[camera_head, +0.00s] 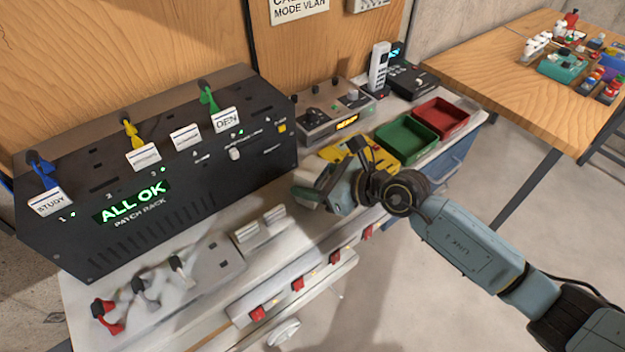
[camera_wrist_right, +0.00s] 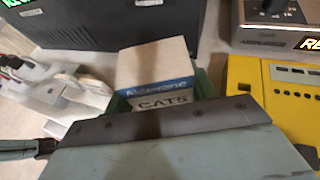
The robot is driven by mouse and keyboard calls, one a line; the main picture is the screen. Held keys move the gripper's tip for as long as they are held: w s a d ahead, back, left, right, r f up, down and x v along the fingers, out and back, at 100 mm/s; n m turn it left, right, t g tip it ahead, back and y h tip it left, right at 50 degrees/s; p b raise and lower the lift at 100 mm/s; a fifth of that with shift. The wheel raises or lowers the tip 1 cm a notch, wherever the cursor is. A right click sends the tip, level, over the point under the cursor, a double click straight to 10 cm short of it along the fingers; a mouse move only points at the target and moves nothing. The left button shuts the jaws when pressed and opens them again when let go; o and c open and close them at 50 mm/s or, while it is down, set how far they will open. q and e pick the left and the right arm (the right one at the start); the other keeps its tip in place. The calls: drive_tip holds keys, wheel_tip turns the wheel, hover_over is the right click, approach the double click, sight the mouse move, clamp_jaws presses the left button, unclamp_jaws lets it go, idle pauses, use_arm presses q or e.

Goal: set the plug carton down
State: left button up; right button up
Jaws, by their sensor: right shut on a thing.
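The plug carton (camera_wrist_right: 155,68) is a small cardboard-brown and white box with a blue band and "CAT5" lettering. It shows in the right wrist view, between the green fingers of my right gripper. My right gripper (camera_head: 312,192) is shut on it, over the bench top between the black patch rack and the yellow device. My left gripper is not in view.
The black patch rack (camera_head: 160,165) stands behind on the left. The yellow device (camera_head: 338,150), green tray (camera_head: 405,140) and red tray (camera_head: 440,117) lie to the right. A grey panel with plugs (camera_head: 210,262) is at the front left. A wooden table (camera_head: 490,50) stands beyond.

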drive_tip(key=shift+f, duration=0.25)
drive_tip(key=o, duration=1.1)
drive_tip(key=shift+c, duration=0.2)
drive_tip(key=shift+r, duration=0.2)
drive_tip(key=v, duration=1.2)
